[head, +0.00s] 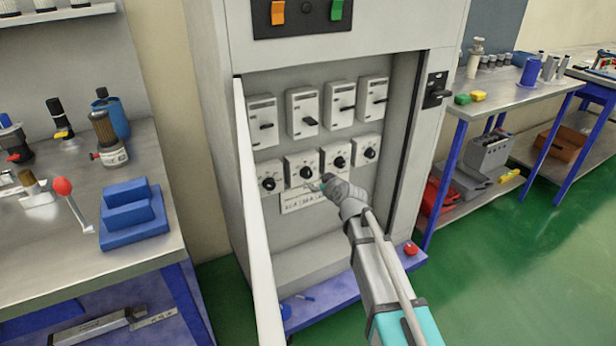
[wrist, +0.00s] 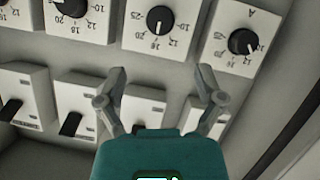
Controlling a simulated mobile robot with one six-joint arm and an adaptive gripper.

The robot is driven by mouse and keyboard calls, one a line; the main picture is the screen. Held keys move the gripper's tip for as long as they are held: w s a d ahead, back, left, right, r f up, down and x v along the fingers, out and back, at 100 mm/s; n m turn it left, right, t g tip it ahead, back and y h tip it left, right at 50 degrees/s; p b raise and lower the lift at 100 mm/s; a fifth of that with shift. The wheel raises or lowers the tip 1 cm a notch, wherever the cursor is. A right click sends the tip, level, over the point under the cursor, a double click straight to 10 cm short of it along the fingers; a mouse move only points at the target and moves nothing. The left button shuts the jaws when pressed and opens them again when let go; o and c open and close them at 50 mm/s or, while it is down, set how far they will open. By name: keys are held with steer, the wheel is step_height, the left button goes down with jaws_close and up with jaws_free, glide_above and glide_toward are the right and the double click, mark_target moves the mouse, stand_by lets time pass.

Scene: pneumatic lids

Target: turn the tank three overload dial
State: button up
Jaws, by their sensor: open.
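Four black overload dials on white plates form the lower row in the open cabinet: first from left (head: 269,183), second (head: 305,171), third (head: 338,162) and fourth (head: 370,152). Tank labels are too small to read. My gripper (head: 323,182) is in front of the panel, just below the second and third dials. The wrist view looks inverted, with dials above the switches. There my gripper (wrist: 160,70) is open and empty, and one dial (wrist: 160,18) lies ahead between the fingertips, apparently untouched. Another dial (wrist: 243,42) is right of them.
A row of lever switches (head: 302,112) stands above the dials. The open cabinet door (head: 255,215) is left of the panel. A black side handle (head: 437,90) is on the right. Workbenches flank the cabinet, with a blue block (head: 133,214) on the left bench.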

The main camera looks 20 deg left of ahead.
mark_target(308, 175)
steer(key=b+x, duration=0.4)
steer(key=x, duration=0.8)
steer(key=shift+a, duration=0.1)
steer(key=c, duration=1.1)
